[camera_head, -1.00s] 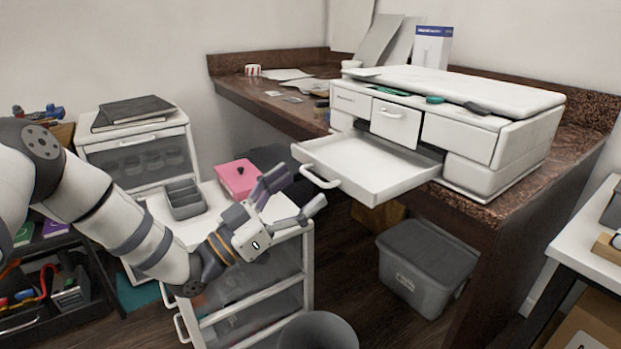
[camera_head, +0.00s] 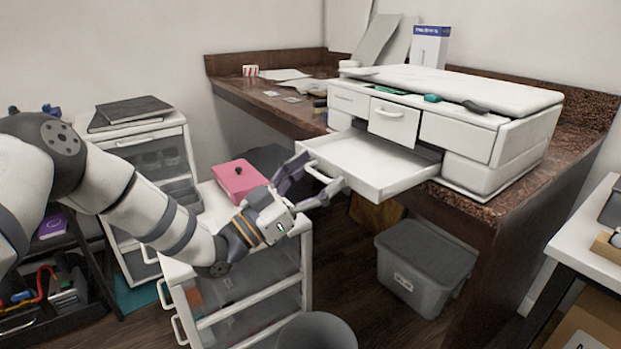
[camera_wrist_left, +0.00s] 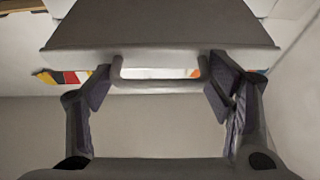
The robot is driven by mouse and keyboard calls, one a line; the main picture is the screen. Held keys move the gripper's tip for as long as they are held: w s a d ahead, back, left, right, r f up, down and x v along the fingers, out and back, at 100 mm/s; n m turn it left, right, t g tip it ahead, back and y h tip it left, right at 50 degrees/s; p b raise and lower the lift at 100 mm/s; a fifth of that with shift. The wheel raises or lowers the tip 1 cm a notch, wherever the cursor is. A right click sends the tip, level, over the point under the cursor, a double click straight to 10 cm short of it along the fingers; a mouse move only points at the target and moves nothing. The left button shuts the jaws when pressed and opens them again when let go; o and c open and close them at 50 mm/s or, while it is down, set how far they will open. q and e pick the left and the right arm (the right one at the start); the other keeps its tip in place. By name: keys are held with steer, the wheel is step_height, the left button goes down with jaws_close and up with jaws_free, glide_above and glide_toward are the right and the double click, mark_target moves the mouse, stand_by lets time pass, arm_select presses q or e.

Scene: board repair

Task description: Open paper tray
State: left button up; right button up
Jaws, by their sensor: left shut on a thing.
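The white printer (camera_head: 470,140) stands on the dark desk. Its white paper tray (camera_head: 375,160) is pulled well out at the front left, with its inside empty. My left gripper (camera_head: 319,175) is at the tray's front, shut on the tray handle (camera_head: 316,171), with a finger at each end of it. The left wrist view shows the handle (camera_wrist_left: 160,86) between the two fingers (camera_wrist_left: 160,88), below the dark-looking tray front (camera_wrist_left: 160,30). My right gripper is not in view.
A white drawer cart (camera_head: 250,300) with a pink box (camera_head: 238,178) stands under my left arm. A grey lidded bin (camera_head: 420,270) sits on the floor below the tray. A round grey bin (camera_head: 316,333) is at the bottom edge.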

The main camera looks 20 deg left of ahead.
arm_select(q)
steer(key=shift+w+d, duration=0.25)
steer(key=shift+d, duration=0.05)
steer(key=o, duration=1.4)
steer(key=v, duration=1.2)
steer(key=shift+s+f, duration=0.1)
